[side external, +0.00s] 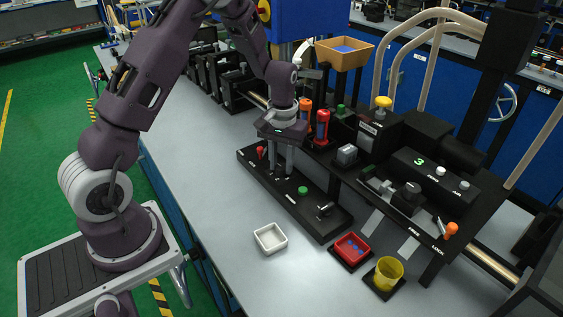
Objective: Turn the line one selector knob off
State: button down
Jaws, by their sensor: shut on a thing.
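A long black control panel (322,222) lies on the grey bench in the middle of the side external view. My gripper (281,174) points down over its left half, with both fingers reaching the panel's top. The fingers are close together around the small selector knob, which they mostly hide, so I cannot tell which way it points. A small red control (260,152) stands left of the fingers. A green button (303,191) and a small metal switch (324,209) sit to their right on the same panel.
A white tray (270,239), a red tray (351,249) with blue pieces and a yellow cup (387,274) stand at the front. Red and orange bottles (322,127) stand close behind my gripper. A black machine (432,180) with a green 3 display is at right.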

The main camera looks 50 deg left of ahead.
aim_at(282, 166)
jog(key=shift+m, duration=0.7)
jog(key=c, duration=1.1)
grip_release()
jog(key=shift+r, duration=0.1)
notch_tip(282, 166, up, 6)
jog(key=shift+r, duration=0.45)
